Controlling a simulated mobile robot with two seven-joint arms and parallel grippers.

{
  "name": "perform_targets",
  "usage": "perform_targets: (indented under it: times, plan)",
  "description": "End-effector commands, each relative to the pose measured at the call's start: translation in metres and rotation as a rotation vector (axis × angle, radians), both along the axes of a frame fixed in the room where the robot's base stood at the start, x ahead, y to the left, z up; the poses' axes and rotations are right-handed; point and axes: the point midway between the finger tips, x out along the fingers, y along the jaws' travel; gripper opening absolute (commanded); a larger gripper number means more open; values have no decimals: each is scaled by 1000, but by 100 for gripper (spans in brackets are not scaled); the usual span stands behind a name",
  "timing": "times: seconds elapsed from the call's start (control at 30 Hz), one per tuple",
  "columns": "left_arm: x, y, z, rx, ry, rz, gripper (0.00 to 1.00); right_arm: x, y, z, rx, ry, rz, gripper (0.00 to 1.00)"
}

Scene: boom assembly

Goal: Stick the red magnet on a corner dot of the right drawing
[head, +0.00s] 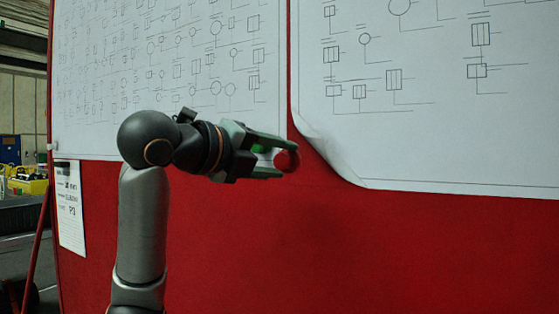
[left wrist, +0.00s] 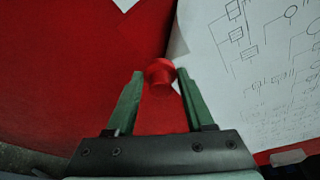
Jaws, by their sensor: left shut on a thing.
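My left gripper (head: 283,161) is shut on the red magnet (head: 288,161), in front of the red board. In the left wrist view the magnet (left wrist: 160,72) sits between the green fingertips. The right drawing (head: 440,135) hangs at the upper right in the head view. Its lower left corner curls away from the board, just right of and above the magnet. The magnet looks apart from the paper, though its depth to the board is hard to tell. I cannot make out a corner dot. My right gripper is not in view.
The left drawing (head: 100,100) hangs behind my left arm. A printed notice (head: 70,207) hangs below it at the board's left edge. A white sheet with line symbols (left wrist: 270,75) shows in the left wrist view.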

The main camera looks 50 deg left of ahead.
Motion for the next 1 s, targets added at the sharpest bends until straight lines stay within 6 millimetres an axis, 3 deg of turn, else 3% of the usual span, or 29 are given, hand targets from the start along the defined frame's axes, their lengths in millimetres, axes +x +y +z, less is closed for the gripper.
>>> perform_targets:
  times: [0.83, 1.0]
  plan:
    - [75, 22, 0, 0, 3, -3, 0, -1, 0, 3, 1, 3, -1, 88]
    - [90, 28, 2, 1, 4, 0, 0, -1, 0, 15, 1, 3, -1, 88]
